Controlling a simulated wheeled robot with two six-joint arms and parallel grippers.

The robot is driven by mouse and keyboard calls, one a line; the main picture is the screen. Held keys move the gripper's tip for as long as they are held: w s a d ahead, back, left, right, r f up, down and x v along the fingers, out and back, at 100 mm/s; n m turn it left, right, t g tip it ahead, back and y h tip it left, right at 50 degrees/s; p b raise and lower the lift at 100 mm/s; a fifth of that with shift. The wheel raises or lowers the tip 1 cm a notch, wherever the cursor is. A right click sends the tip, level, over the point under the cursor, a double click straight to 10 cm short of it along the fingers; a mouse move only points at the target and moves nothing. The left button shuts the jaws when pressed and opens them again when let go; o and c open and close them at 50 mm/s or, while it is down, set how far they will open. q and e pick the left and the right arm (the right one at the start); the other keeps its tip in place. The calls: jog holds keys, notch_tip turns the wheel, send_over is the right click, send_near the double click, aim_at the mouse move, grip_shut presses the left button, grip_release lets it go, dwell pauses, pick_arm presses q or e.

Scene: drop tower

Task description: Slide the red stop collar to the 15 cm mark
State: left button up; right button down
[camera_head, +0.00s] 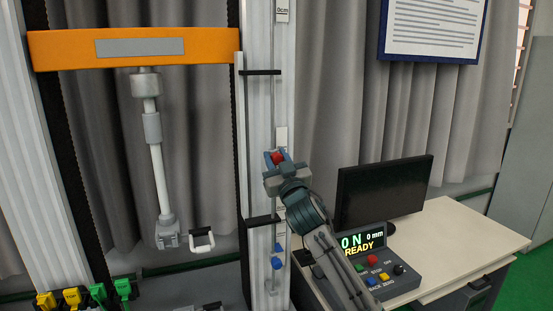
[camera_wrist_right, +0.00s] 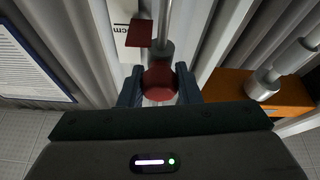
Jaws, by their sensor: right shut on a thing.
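The red stop collar (camera_head: 278,157) sits on the thin vertical rod (camera_head: 273,110) along the right column. My right gripper (camera_head: 275,160) is shut on it from the front right. In the right wrist view the red collar (camera_wrist_right: 159,76) lies between the two blue-grey fingers (camera_wrist_right: 158,88), around the rod. A small red plate (camera_wrist_right: 139,34) stands beside the rod there. A white label ending in "cm" (camera_wrist_right: 124,32) is partly cut off. In the head view, a 0 cm label (camera_head: 283,9) is at the top; a lower label (camera_head: 281,137) is unreadable. My left gripper is not in view.
An orange crosshead (camera_head: 70,50) spans the columns, with a test fixture (camera_head: 157,160) hanging below. A desk at right holds a monitor (camera_head: 384,190) and a control box (camera_head: 395,275).

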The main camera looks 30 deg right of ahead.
notch_tip(320, 180, down, 4)
jog(key=shift+r+b, duration=0.25)
jog(key=shift+b, duration=0.9)
jog(key=c, duration=1.1)
grip_release()
jog(key=shift+c, duration=0.2)
jog(key=shift+o, duration=0.4)
jog(key=shift+s, duration=0.1)
jog(key=b+v, duration=0.5)
jog(key=v, duration=0.5)
jog(key=shift+s, duration=0.35)
